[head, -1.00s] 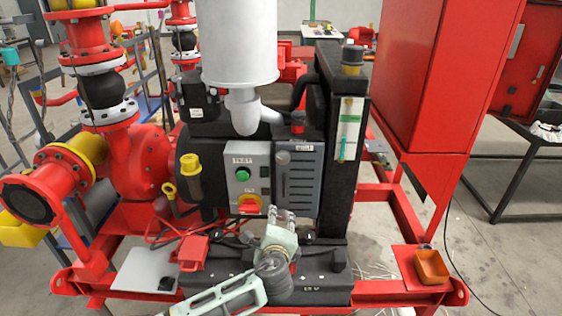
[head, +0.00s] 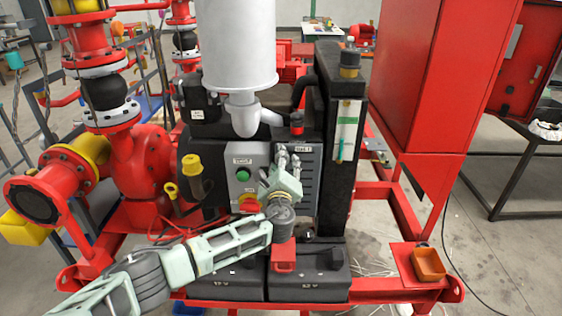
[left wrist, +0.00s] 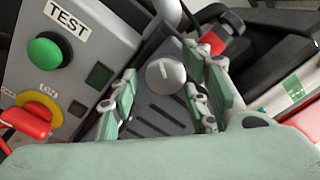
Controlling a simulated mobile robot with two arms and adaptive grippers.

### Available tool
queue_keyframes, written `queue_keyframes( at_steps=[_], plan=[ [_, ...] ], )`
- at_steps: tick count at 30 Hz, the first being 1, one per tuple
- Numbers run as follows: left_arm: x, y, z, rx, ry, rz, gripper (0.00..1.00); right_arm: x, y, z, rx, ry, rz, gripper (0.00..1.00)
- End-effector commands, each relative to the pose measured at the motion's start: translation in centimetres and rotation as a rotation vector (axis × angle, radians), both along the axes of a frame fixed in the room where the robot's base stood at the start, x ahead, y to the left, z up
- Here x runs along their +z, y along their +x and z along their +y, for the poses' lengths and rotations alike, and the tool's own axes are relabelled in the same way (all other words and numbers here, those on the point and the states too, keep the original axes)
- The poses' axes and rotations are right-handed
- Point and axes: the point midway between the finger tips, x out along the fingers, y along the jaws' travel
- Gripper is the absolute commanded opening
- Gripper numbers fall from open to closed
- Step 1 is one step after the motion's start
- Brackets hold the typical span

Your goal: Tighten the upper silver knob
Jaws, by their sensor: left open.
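The upper silver knob (left wrist: 165,75) is a round knob with a pale pointer mark, on a grey slatted panel. In the left wrist view it sits between the two fingers of my left gripper (left wrist: 164,78), with a gap on each side. My left gripper is open. In the head view my left gripper (head: 289,160) is in front of the upper part of the grey slatted panel (head: 310,182) and hides the knob. I cannot tell how far the fingertips are from the panel. My right gripper does not show.
A grey TEST box with a green button (head: 243,175) and a red-yellow switch (head: 248,202) stands just left of the panel. A white cylinder (head: 238,45) and its elbow pipe (head: 243,118) are above. A black column (head: 345,150) stands to the right.

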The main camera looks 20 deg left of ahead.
Motion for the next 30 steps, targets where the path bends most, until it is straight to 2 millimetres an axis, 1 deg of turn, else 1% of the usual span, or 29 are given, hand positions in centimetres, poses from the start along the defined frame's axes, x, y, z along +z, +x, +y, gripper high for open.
queue_keyframes(
  at_steps=[4, 12, 26, 30],
  plan=[
    [-0.01, 0.52, 0.16, 0.001, 0.000, 0.001, 0.43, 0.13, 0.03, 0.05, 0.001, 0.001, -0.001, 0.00],
    [-0.04, 0.56, 0.15, -0.001, 0.000, 0.001, 0.43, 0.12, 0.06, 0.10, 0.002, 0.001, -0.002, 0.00],
    [-0.22, 0.50, 0.20, 0.001, -0.001, 0.003, 0.02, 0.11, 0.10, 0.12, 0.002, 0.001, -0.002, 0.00],
    [-0.38, 0.48, 0.20, 0.000, -0.005, 0.004, 0.02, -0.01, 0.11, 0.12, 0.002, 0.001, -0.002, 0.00]
  ],
)
